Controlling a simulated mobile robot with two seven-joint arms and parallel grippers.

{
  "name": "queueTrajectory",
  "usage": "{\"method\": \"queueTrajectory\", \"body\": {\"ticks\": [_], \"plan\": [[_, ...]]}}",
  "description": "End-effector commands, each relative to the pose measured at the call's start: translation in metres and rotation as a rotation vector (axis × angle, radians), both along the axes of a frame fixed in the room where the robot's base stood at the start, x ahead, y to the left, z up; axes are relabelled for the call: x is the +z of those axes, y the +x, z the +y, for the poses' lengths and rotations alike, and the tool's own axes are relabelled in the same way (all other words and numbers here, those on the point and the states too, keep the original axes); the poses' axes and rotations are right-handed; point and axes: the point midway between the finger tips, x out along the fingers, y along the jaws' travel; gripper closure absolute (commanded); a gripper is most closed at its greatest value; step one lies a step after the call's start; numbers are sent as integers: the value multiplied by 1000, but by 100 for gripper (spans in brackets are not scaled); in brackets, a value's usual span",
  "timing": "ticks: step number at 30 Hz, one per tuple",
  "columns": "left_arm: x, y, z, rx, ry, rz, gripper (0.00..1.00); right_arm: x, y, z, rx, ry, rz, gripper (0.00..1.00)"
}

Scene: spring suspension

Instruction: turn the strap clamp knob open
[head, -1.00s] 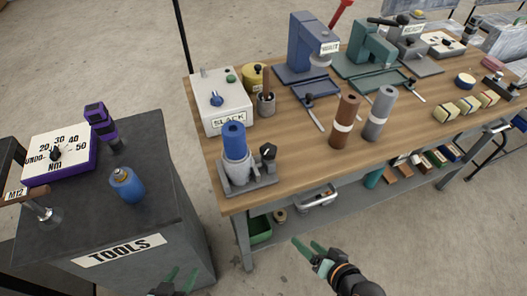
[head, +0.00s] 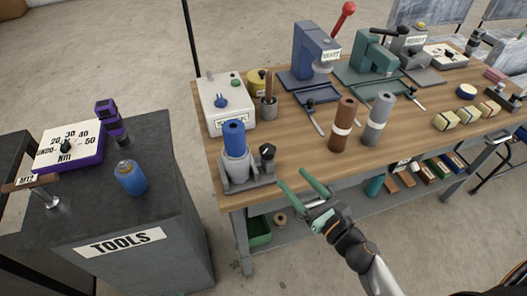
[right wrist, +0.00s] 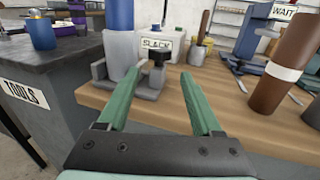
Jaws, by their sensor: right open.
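The strap clamp (head: 250,180) is a grey base with an upright grey collar near the bench's front left corner. A blue cylinder (head: 234,140) stands in its collar. The black clamp knob (head: 267,151) sits on a short post at the clamp's right side. My right gripper (head: 291,178) is open and empty, at the bench's front edge, to the right of and nearer than the knob. In the right wrist view the knob (right wrist: 159,57) shows beyond the fingertips, between the two green fingers, apart from them. My left gripper is not in view.
The SLACK box (head: 226,101) stands behind the clamp. A brown roll (head: 342,124) and a grey roll (head: 376,118) stand to the right on the wooden bench. The TOOLS cabinet (head: 130,258) is at left, with a gap before the bench.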

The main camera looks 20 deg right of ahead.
Motion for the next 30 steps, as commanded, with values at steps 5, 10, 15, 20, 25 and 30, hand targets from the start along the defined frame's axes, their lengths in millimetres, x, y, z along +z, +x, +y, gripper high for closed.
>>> {"method": "queueTrajectory", "body": {"ticks": [5,10,15,20,25,30], "plan": [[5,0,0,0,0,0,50,3,17,5,2,5,-3,34],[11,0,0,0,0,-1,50,3,45,14,2,2,-4,34],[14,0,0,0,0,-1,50,2,74,24,2,1,-2,34],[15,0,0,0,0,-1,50,2,97,31,2,1,-3,34],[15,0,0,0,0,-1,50,1,113,36,1,-1,-1,34],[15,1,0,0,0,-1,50,0,118,38,1,-1,0,34]]}}
